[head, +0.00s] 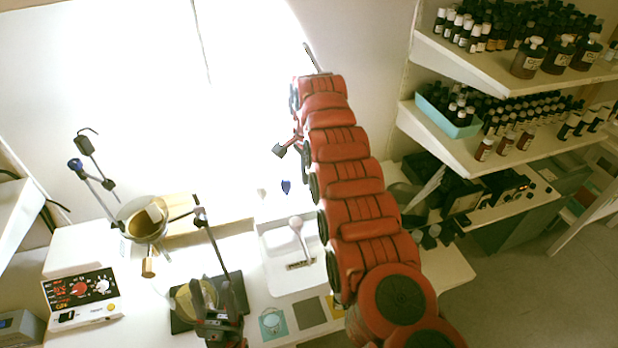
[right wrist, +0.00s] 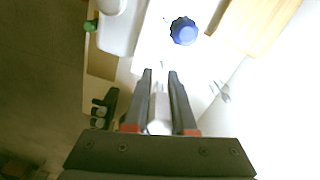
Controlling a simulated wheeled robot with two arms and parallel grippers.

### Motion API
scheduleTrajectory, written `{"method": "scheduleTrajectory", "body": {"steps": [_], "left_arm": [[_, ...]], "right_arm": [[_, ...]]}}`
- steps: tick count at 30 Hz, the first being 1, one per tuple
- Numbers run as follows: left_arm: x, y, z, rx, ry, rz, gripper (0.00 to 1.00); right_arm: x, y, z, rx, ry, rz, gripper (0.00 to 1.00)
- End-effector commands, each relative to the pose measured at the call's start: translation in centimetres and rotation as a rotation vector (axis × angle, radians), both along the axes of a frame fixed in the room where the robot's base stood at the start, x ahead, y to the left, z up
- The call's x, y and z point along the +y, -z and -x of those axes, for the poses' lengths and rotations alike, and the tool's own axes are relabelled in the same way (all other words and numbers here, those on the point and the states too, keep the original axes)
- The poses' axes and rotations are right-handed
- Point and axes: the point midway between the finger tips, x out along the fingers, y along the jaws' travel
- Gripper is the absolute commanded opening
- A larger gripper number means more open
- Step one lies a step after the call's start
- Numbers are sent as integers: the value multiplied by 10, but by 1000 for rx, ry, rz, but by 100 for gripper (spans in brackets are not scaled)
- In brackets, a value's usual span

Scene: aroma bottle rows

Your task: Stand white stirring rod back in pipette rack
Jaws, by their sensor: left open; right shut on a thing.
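My right gripper (right wrist: 160,73) shows in the right wrist view with its dark fingers shut on a slim white piece, the stirring rod (right wrist: 158,112), seen nearly end-on. In the head view my red right arm reaches up and away, and the rod in its grip cannot be made out clearly. My left gripper (head: 213,296) is open and empty at the lower left, close to a dark stand base. I cannot pick out the pipette rack for certain in either view.
A white tray (head: 269,270) holds a white pestle-like piece (head: 297,226). A small blue object (head: 286,187) lies beyond it and shows in the right wrist view (right wrist: 184,31). Stands with bowls occupy the left; a control box (head: 82,300) sits lower left. Bottle shelves (head: 470,62) are at right.

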Motion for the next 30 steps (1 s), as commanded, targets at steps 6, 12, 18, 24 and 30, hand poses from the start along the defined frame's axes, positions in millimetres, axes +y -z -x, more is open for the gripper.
{"method": "scheduleTrajectory", "body": {"steps": [6,12,18,24,30], "left_arm": [[0,5,0,0,0,0,50],[0,5,0,0,0,0,50],[0,6,0,0,0,0,50],[0,10,0,0,0,0,50],[0,14,0,0,0,0,50]], "right_arm": [[0,7,0,0,0,0,0],[0,7,0,0,0,0,0],[0,8,0,0,0,0,0],[0,14,0,0,0,0,0],[0,21,0,0,0,0,0]]}}
